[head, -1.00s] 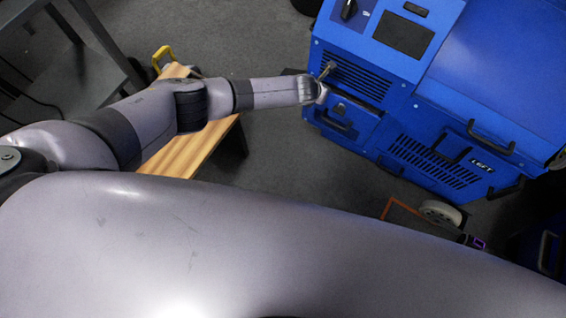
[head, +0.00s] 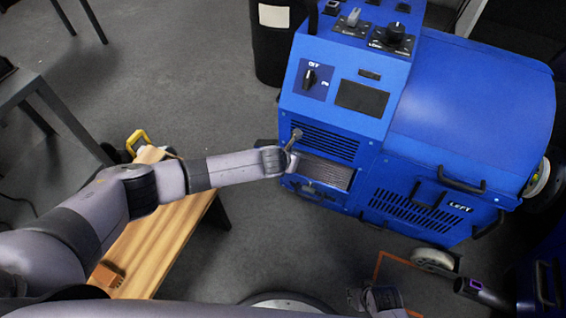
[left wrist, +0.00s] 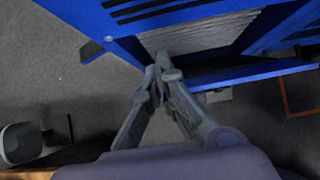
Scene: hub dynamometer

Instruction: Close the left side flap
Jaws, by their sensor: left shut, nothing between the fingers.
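The blue dynamometer (head: 470,100) stands at the right in the head view. Its vented side panel (head: 400,210) is marked LEFT and has black handles; I cannot tell whether it stands ajar. A recess with a grey ribbed face (head: 325,172) shows on the front, with a blue ledge below it. My left gripper (head: 290,160) is at the left edge of this recess. In the left wrist view its fingers (left wrist: 158,75) are shut and empty, with tips just before the ribbed face (left wrist: 200,35). My right gripper (head: 378,299) is partly visible at the bottom edge; its fingers are unclear.
A dark bin (head: 275,40) stands behind. A wheel (head: 434,260) and an orange floor line (head: 378,268) lie below the machine.

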